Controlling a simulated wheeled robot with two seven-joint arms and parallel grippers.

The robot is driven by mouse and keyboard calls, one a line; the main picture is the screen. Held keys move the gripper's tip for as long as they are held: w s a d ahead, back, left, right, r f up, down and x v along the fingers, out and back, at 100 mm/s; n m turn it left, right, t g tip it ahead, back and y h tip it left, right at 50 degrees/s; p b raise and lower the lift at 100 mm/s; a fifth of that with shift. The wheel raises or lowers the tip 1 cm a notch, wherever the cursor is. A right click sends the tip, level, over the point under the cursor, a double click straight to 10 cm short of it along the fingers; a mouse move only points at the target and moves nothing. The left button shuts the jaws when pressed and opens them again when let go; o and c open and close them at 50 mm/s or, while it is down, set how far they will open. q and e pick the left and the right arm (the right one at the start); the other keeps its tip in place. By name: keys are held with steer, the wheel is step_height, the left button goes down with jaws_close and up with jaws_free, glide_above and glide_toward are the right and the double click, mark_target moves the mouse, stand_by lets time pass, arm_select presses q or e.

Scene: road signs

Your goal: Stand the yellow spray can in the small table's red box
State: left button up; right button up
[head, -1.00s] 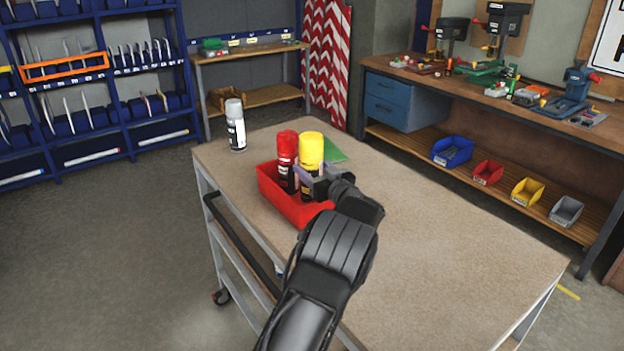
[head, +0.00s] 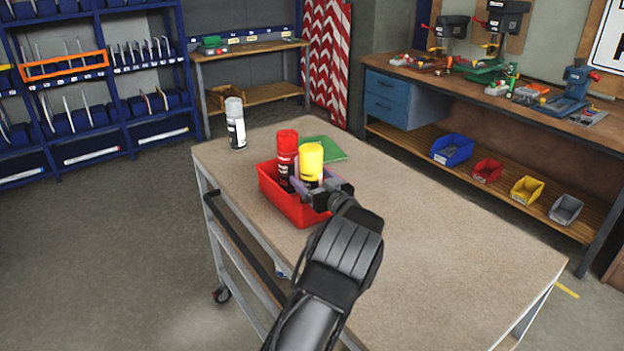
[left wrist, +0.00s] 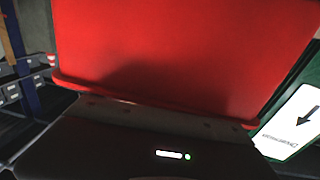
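The yellow spray can (head: 311,157) is upright inside the right part of the red box (head: 275,199) on the small table. Its lower part is hidden by my gripper and the box wall, so I cannot tell whether it touches the box floor.
A red spray can (head: 287,150) stands in the box, close left of the yellow one. A white-grey spray can (head: 236,125) stands at the table's far left corner. A green flat item (head: 328,146) lies behind the box. The tabletop (head: 430,235) to the right is clear.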

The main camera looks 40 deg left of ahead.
arm_select(q)
steer(key=shift+r, duration=0.15)
steer(key=shift+d, duration=0.15)
steer(key=b+v, duration=0.3)
steer(key=v, duration=0.8)
steer(key=shift+s+d, duration=0.2)
steer(key=shift+d, duration=0.1)
stand_by(0.4)
